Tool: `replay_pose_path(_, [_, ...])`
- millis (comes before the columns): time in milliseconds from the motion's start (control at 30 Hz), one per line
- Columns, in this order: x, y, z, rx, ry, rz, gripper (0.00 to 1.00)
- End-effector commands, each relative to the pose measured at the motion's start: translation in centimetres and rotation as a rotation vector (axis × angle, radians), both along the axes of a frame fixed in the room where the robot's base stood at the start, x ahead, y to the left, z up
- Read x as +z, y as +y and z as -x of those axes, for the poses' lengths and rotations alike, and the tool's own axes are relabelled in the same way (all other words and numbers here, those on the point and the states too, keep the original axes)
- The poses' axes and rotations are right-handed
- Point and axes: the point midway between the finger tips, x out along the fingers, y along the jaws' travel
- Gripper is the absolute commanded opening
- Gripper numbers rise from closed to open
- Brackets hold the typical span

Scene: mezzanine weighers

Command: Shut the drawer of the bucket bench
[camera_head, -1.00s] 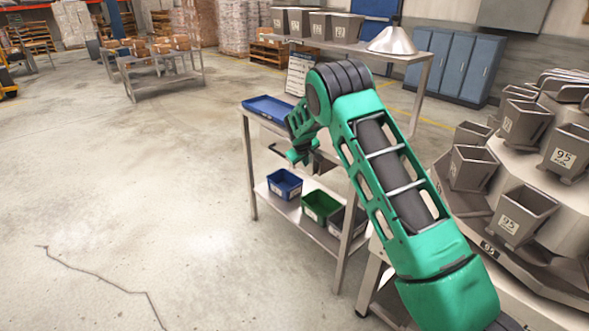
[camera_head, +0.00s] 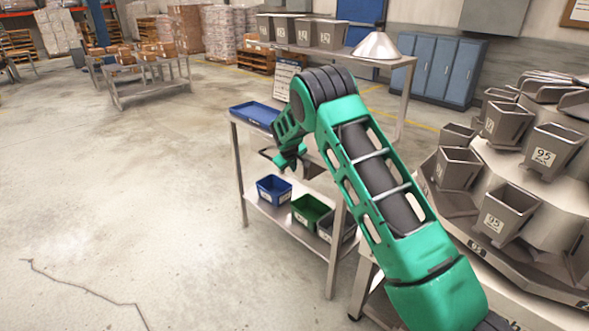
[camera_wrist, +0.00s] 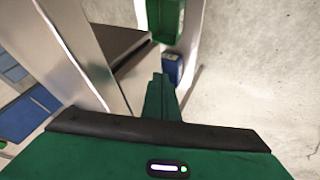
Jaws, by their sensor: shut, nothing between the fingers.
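The bucket bench (camera_head: 333,250) is a steel table left of my arm in the head view, with a lower shelf. Its drawer (camera_head: 268,153) shows as a thin handle-like edge jutting out below the top on the left side. The rest is hidden behind my arm, so how far it is open is unclear there. In the wrist view a grey metal box shape with a dark inside, probably the drawer (camera_wrist: 128,72), lies just left of the fingers. My gripper (camera_head: 287,163) is shut and empty at the drawer's side of the bench. Its fingers also show in the wrist view (camera_wrist: 160,98); contact is unclear.
A blue tray (camera_head: 254,115) lies on the bench top. Blue (camera_head: 274,190) and green (camera_head: 309,210) bins and a dark one stand on the lower shelf. A weigher with several grey buckets (camera_head: 553,148) stands on the right. The floor left of the bench is clear.

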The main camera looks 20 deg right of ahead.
Motion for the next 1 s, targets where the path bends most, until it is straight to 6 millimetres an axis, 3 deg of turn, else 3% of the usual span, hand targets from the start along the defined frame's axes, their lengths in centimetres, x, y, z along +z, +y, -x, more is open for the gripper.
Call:
replay_pose_path(67, [-0.1,1.8,0.6,0.007,0.003,-0.004,0.0])
replay_pose_path(400, [5.5,3.4,4.4,0.006,0.003,-0.005,0.0])
replay_pose_path(667, [7.6,4.0,5.9,0.005,0.005,-0.006,0.0])
replay_pose_path(767, [8.4,3.4,6.6,-0.007,0.009,-0.01,0.0])
replay_pose_path(867, [9.9,1.5,8.3,-0.047,0.024,-0.026,0.0])
replay_pose_path(1000, [13.0,-2.8,13.0,-0.145,0.064,-0.069,0.0])
